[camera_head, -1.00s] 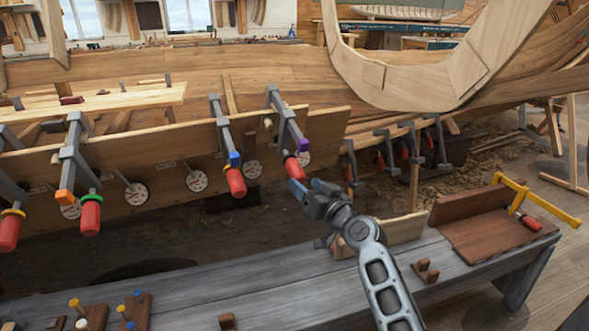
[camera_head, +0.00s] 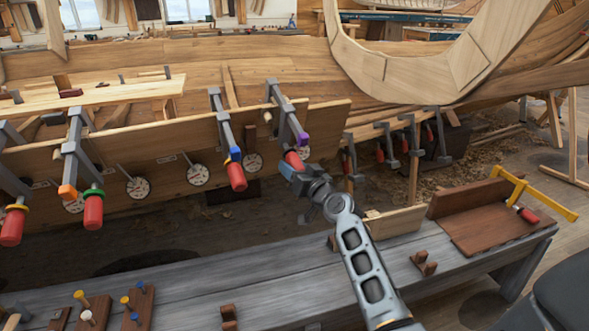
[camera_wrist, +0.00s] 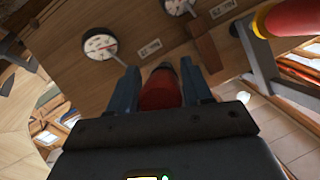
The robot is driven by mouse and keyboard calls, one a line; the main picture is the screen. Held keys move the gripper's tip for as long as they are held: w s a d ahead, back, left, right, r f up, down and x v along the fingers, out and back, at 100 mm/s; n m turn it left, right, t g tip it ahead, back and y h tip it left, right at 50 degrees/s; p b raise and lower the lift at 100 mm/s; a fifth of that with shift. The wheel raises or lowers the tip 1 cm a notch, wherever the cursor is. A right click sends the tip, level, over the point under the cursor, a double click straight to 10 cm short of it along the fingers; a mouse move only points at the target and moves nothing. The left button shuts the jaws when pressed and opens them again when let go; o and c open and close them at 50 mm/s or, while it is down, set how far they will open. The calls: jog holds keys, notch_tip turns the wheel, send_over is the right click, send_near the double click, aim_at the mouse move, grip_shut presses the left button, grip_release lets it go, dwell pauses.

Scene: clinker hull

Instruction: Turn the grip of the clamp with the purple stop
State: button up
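The clamp with the purple stop (camera_head: 302,138) hangs on the plank at the middle of the head view, its grey bar (camera_head: 287,118) slanting down to a red grip (camera_head: 292,160). My gripper (camera_head: 288,170) is at the lower end of this grip and hides part of it. In the wrist view, the red grip (camera_wrist: 160,90) stands between the two blue-grey fingers (camera_wrist: 160,82), one on each side. The fingers look open around it, with little room at the sides; firm contact is not visible. The purple stop cannot be made out in the wrist view.
A clamp with a blue stop (camera_head: 234,155) and red grip hangs just to the left. Clamps with orange (camera_head: 67,191) and green (camera_head: 93,195) stops hang farther left. Round dials (camera_head: 197,175) line the plank. The grey bench (camera_head: 180,280) lies below my arm.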

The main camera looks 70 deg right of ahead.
jog(key=c, duration=0.6)
jog(key=shift+f+b, duration=0.1)
jog(key=shift+b, duration=0.45)
jog(key=shift+c, duration=0.2)
jog(key=m+b, duration=0.1)
jog(key=b, duration=0.1)
jog(key=t+y+b, duration=0.1)
jog(key=b, duration=0.1)
jog(key=shift+w+a+f+m+t, duration=0.1)
jog(key=shift+f+m+t, duration=0.05)
jog(key=shift+m+t, duration=0.2)
jog(key=m+t+y+b, duration=0.1)
jog(key=m+b, duration=0.1)
jog(key=b, duration=0.3)
jog(key=m+t+b, duration=0.1)
jog(key=b, duration=0.1)
jog(key=m+t+y+b, duration=0.1)
jog(key=m+b, duration=0.1)
jog(key=shift+a+r+m, duration=0.15)
jog(key=shift+r+m, duration=0.05)
jog(key=shift+m, duration=0.05)
jog(key=shift+r+m+t+b, duration=0.25)
jog(key=shift+m+t+b, duration=0.5)
jog(key=shift+m+b, duration=0.7)
jog(key=shift+b, duration=0.3)
